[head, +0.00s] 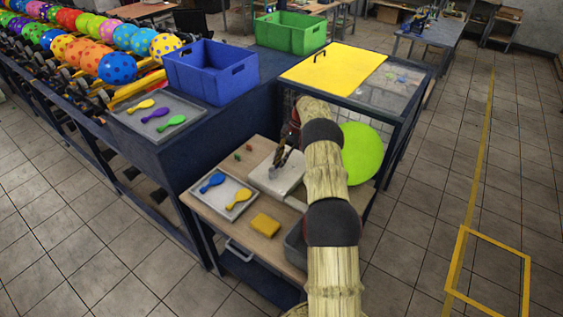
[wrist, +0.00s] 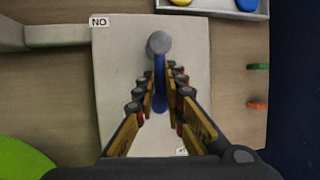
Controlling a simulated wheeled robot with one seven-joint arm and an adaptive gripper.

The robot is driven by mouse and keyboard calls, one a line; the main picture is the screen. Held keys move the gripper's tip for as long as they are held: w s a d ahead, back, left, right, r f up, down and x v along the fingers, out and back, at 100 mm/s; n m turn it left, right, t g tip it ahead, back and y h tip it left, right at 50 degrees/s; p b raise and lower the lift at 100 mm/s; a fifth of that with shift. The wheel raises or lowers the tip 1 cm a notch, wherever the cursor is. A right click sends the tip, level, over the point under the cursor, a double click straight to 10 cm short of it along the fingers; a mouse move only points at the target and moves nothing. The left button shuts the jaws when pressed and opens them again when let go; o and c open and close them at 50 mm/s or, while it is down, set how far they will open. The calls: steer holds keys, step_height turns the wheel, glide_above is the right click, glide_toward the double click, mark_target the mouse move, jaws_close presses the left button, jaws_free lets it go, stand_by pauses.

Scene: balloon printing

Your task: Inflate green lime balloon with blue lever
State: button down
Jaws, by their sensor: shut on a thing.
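The lime green balloon (head: 362,155) is large and round, beside my forearm at the right of the small workbench. Its edge also shows at the lower left of the wrist view (wrist: 20,162). The blue lever (wrist: 159,80) stands out from a round grey knob (wrist: 158,43) on a pale machine box (wrist: 120,85). My gripper (wrist: 161,92) is shut on the lever, with one finger on each side of it. In the head view my gripper (head: 279,160) is over the box, and the lever is too small to tell. The balloon's neck is hidden.
A grey tray (head: 222,209) with blue and yellow flat balloons lies left of the box. A yellow sponge-like block (head: 265,224) lies in front. Green and orange pegs (wrist: 257,105) stand beside the box. Blue (head: 211,72) and green (head: 291,33) crates stand behind.

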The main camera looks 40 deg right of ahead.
steer(key=shift+w+d, duration=0.1)
stand_by(0.4)
steer(key=c, duration=1.8)
jaws_free()
steer(key=shift+c, duration=0.2)
steer(key=v, duration=1.2)
steer(key=shift+w, duration=0.1)
